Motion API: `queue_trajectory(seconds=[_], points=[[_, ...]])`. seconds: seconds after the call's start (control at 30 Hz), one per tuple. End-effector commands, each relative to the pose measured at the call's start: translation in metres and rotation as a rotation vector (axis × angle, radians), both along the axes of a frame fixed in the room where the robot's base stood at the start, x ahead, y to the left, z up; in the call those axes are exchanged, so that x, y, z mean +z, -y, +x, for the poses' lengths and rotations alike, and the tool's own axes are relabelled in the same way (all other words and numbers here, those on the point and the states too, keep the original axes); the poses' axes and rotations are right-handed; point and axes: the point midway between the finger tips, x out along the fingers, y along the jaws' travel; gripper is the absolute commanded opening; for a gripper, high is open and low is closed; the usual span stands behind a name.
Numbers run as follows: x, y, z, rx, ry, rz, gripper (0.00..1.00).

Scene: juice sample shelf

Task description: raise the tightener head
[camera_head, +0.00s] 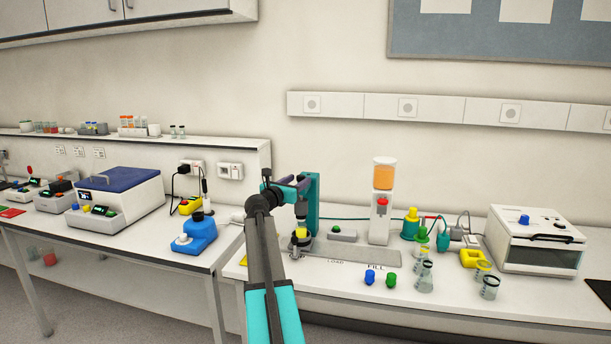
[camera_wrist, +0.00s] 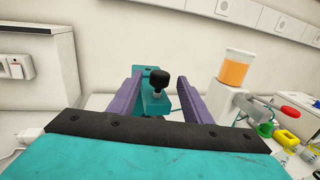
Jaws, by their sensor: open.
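The tightener (camera_head: 314,198) is a teal upright stand on the right-hand bench, with a dark head (camera_head: 301,211) above a yellow-topped piece (camera_head: 300,232). In the wrist view its teal body (camera_wrist: 155,102) and a black knob (camera_wrist: 159,80) show ahead. My gripper (camera_head: 293,183) is at the top of the tightener, partly hidden by my arm in the head view. In the wrist view my gripper (camera_wrist: 160,76) has its purple fingers apart, one on each side of the black knob, with gaps on both sides. I cannot tell how far the knob reaches between them.
A juice dispenser (camera_head: 381,207) with an orange tank stands right of the tightener. Blue (camera_head: 369,277) and green (camera_head: 391,280) caps and several glass beakers (camera_head: 425,276) lie nearer the front. A blue device (camera_head: 195,234) stands left. A white oven-like machine (camera_head: 535,240) stands far right.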

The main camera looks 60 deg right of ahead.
Motion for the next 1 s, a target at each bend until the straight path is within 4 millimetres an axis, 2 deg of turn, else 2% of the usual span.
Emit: queue_trajectory(seconds=[0.2, 0.6, 1.0], points=[[0.002, 0.027, 0.002, -0.001, 0.0, 0.0, 0.45], [0.001, 0.065, 0.005, -0.001, 0.0, 0.0, 0.45], [0.0, 0.073, 0.006, 0.0, 0.0, 0.0, 0.45]])
